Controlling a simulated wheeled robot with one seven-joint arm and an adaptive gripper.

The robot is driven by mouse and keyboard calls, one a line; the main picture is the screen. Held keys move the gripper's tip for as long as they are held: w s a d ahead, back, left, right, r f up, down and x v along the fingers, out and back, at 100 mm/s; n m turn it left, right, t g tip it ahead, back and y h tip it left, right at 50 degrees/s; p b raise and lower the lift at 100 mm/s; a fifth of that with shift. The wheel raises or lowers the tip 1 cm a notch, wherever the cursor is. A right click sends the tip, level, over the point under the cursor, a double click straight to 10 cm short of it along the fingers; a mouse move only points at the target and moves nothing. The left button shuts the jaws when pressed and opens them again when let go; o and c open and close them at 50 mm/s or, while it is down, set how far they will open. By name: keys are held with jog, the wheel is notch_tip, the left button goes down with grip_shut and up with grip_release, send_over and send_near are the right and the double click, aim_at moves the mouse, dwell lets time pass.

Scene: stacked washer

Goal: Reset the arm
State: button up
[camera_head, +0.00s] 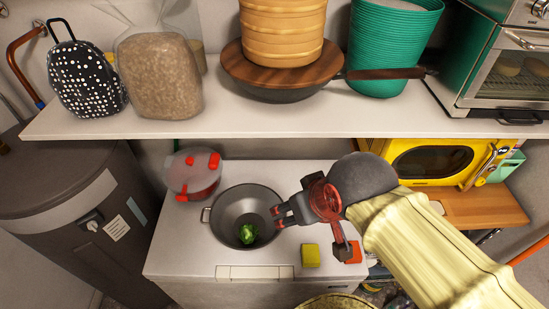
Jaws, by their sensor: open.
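My gripper (279,217) is open and sits over the right rim of a dark grey pot (226,209). My arm in its pale yellow cover reaches in from the lower right. A green vegetable-like item (248,233) lies inside the pot, to the left of and below my fingertips. Nothing shows between the fingers. The pot stands on a white appliance top (180,253).
A lidded container with red clips (192,174) stands behind the pot. Yellow (310,255) and red (354,252) blocks lie at the front right. A loaded white shelf (200,122) runs above. A yellow microwave (428,162) is at right, a dark bin (75,215) at left.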

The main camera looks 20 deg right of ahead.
notch_tip(320, 180, down, 10)
jog(key=b, duration=0.9)
jog(key=shift+b, duration=0.4)
dwell(0.9)
